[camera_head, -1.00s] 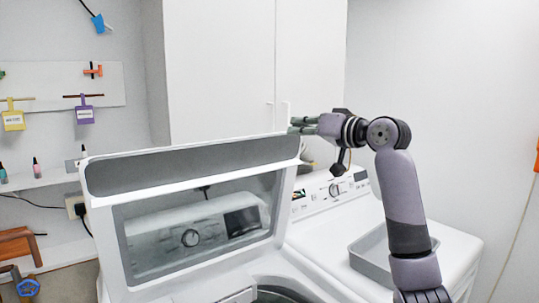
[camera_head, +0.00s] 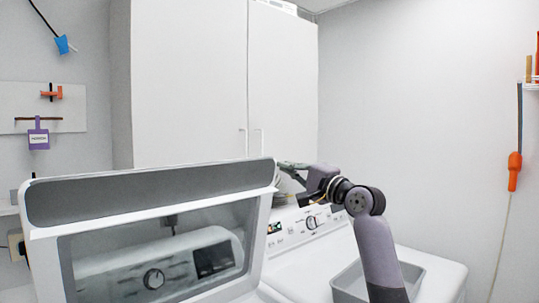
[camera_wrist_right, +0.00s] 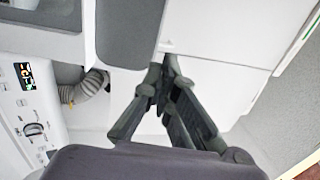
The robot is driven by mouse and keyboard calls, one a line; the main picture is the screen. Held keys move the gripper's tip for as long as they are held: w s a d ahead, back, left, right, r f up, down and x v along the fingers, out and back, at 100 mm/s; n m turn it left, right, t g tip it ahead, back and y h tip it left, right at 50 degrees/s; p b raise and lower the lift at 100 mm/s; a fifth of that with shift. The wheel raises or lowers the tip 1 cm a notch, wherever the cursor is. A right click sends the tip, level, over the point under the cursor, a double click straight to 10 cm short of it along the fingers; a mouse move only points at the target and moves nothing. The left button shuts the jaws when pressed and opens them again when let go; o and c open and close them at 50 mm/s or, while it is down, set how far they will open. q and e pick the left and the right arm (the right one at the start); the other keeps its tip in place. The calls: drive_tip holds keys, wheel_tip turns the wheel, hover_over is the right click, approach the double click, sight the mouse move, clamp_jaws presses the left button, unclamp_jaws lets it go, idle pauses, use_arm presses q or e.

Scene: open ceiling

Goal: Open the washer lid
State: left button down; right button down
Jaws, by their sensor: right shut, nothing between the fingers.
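The washer lid (camera_head: 150,194), white with a grey inner strip and a clear window, stands raised and tilted up on the left in the head view. The control panel with a round dial shows through its window. The washer's lower part is cut off by the picture edge. My right gripper (camera_head: 284,167) is shut and empty at the lid's upper right corner; whether it touches the lid I cannot tell. In the right wrist view, the right gripper's dark fingers (camera_wrist_right: 166,66) are close to the lid's grey-and-white edge (camera_wrist_right: 130,30). My left gripper is not in view.
A second white machine with a control panel (camera_head: 292,229) stands to the right, with a grey tray (camera_head: 424,272) on top. A tall white cabinet (camera_head: 190,80) stands behind. The right wall is mostly clear.

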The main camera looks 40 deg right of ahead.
sight(260, 156)
drive_tip(key=p+x, duration=0.2)
drive_tip(key=x, duration=0.4)
drive_tip(key=shift+a+r, duration=0.1)
drive_tip(key=shift+r, duration=0.1)
drive_tip(key=shift+w+f+p, duration=0.1)
drive_tip(key=shift+w+p, duration=0.3)
drive_tip(key=shift+w, duration=0.3)
drive_tip(key=shift+g, duration=0.6)
drive_tip(key=w+p, duration=0.1)
drive_tip(key=p, duration=0.1)
drive_tip(key=w+r+p, duration=0.1)
drive_tip(key=w+p, duration=0.1)
drive_tip(key=w+r+p, duration=0.1)
drive_tip(key=w+p, duration=0.1)
drive_tip(key=shift+a, duration=0.2)
drive_tip(key=shift+s+r+p, duration=0.1)
drive_tip(key=shift+r+p, duration=0.05)
drive_tip(key=shift+p, duration=0.25)
drive_tip(key=shift+s, duration=0.1)
drive_tip(key=shift+r, duration=0.15)
